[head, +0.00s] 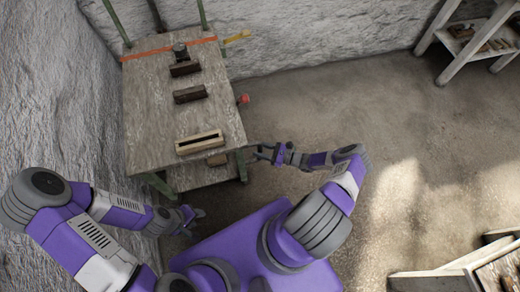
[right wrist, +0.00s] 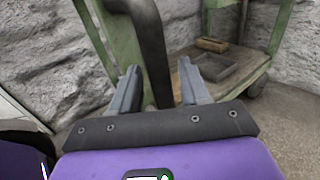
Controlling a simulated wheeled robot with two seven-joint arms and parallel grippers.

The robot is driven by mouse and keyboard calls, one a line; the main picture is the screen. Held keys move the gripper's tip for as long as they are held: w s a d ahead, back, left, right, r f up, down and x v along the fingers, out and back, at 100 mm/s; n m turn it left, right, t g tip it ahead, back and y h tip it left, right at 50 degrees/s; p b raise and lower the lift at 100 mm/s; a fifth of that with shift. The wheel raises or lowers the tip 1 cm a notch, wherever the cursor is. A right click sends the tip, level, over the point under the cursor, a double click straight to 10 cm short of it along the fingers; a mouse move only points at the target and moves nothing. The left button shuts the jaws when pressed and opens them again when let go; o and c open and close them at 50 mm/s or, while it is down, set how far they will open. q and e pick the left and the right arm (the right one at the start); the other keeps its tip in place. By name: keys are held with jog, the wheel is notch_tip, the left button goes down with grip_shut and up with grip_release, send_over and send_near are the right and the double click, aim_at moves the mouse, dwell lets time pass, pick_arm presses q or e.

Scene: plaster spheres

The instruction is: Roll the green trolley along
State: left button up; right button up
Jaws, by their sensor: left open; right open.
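The green trolley has a worn wooden top (head: 155,120) and green posts; it stands along the left wall in the head view. In the right wrist view its green frame (right wrist: 112,35) and wooden lower shelf (right wrist: 228,84) show close up. My right gripper (head: 262,153) is open by the trolley's near right corner. In the right wrist view a dark curved bar (right wrist: 152,45) rises between its open fingers (right wrist: 158,88); I cannot tell whether they touch it. My left gripper (head: 194,217) is open and empty, below the trolley's near edge in the picture.
Dark blocks (head: 190,94) and a slotted wooden box (head: 199,142) lie on the trolley top. A red knob (head: 243,99) and a yellow piece (head: 238,37) stick out on its right. Shelving (head: 470,35) stands far right, wooden crates (head: 450,275) near right. The middle floor is clear.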

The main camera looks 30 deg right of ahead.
jog(key=shift+w+a, duration=0.2)
grip_shut()
dwell(0.3)
